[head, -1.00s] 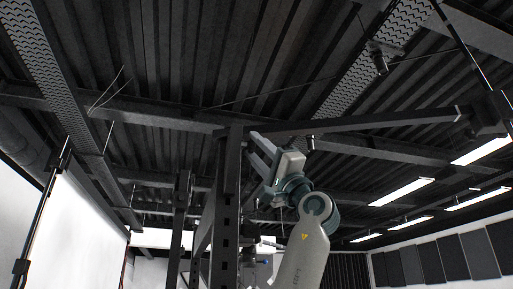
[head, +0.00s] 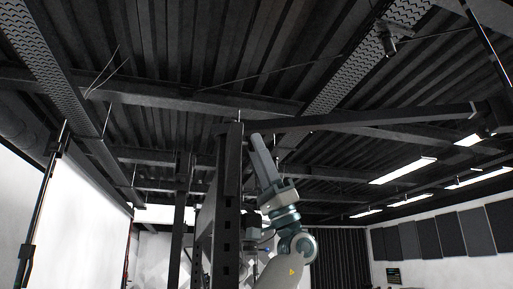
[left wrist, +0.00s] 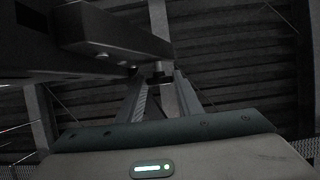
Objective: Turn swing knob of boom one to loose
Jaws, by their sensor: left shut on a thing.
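A dark boom (head: 350,121) runs to the right from the top of a dark upright post (head: 232,190) in the head view. My left gripper (head: 257,142) reaches up to the underside of the boom close to the post. In the left wrist view, a small dark swing knob (left wrist: 160,76) hangs below a dark block of the boom (left wrist: 115,38). The fingers of my left gripper (left wrist: 160,82) stand on either side of the knob and are shut on it. The knob is too small and hidden to make out in the head view. My right gripper is not in view.
Several perforated posts stand beside the main post, with a second upright (head: 178,225) to its left. A light stand (head: 42,210) stands at the far left. A dark fixture (head: 488,115) is at the boom's right end. Open space lies below the boom on the right.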

